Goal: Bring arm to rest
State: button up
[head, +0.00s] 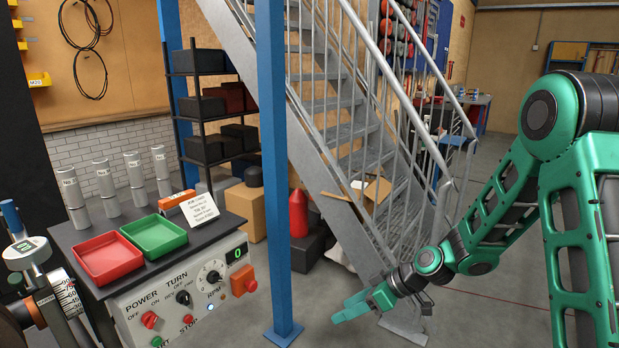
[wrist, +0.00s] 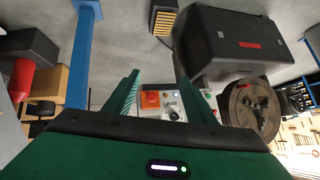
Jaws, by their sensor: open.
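My green arm comes in from the right side of the head view, bent at the elbow. My gripper (head: 352,308) hangs in free air right of the blue post, low in front of the metal stairs. In the wrist view my gripper (wrist: 160,95) shows two green fingers spread apart with nothing between them. The control panel (wrist: 178,105) shows beyond the fingers, at a distance.
A blue post (head: 271,170) stands between my gripper and the machine with its control panel (head: 190,300). A red tray (head: 108,258) and a green tray (head: 153,236) lie on top, near several metal cylinders (head: 104,183). Metal stairs (head: 340,130) rise behind. Open floor (head: 490,300) lies around the arm.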

jog(key=s+d+r+m+h, duration=0.35)
jog(key=s+d, duration=0.25)
jog(key=d, duration=0.5)
jog(key=s+d+r+m+h, duration=0.35)
jog(key=s+d+r, duration=0.2)
jog(key=d, duration=0.45)
jog(key=s+d+r+m+g, duration=0.1)
jog(key=s+d+r+m, duration=0.1)
jog(key=s, duration=0.5)
jog(key=s+d+r+m+g+h, duration=0.1)
jog(key=s+d+r+m, duration=0.1)
jog(key=s+d+m, duration=0.2)
jog(key=s+d+r+m+g, duration=0.1)
jog(key=s+d+r+m, duration=0.1)
jog(key=s, duration=0.7)
jog(key=shift+s+d+r+m, duration=0.35)
jog(key=shift+d+m, duration=0.5)
jog(key=shift+m, duration=0.35)
jog(key=shift+f, duration=0.1)
jog(key=shift+w+f+h, duration=0.2)
jog(key=shift+w+h, duration=0.1)
jog(key=shift+w, duration=0.25)
